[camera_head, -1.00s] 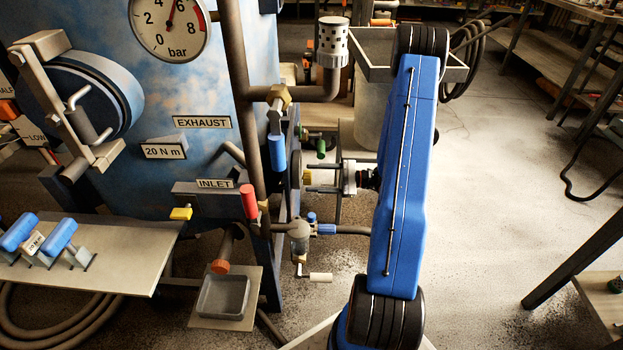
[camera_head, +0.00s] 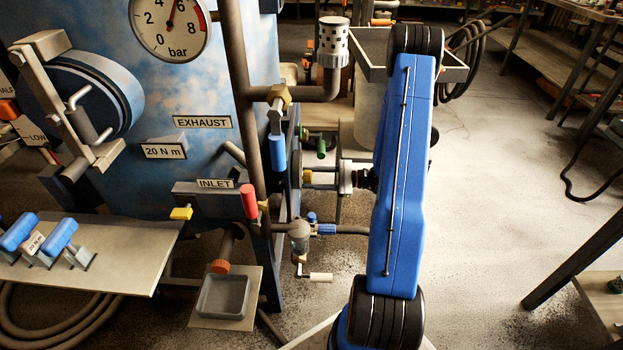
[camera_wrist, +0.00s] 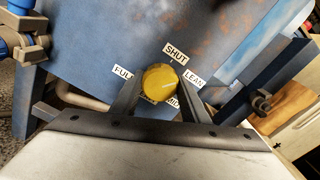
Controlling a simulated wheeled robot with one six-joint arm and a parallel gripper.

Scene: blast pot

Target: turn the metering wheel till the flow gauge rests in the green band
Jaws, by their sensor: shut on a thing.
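The metering wheel appears to be the round yellow knob (camera_wrist: 161,82) on the blue panel in the wrist view. Labels SHUT, FULL and LEAN stand around it, and another label below is partly hidden. My gripper (camera_wrist: 157,97) has one dark finger on each side of the knob and is shut on it. In the head view my gripper (camera_head: 322,178) reaches in from the right at the side of the blue pot (camera_head: 190,80). I cannot make out a flow gauge with a green band in either view.
A bar pressure gauge (camera_head: 170,28) sits on the pot front, its needle between 4 and 6. A blue-handled exhaust valve (camera_head: 278,150), a red-handled inlet valve (camera_head: 249,202) and a small crank (camera_head: 320,277) stand near my gripper.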

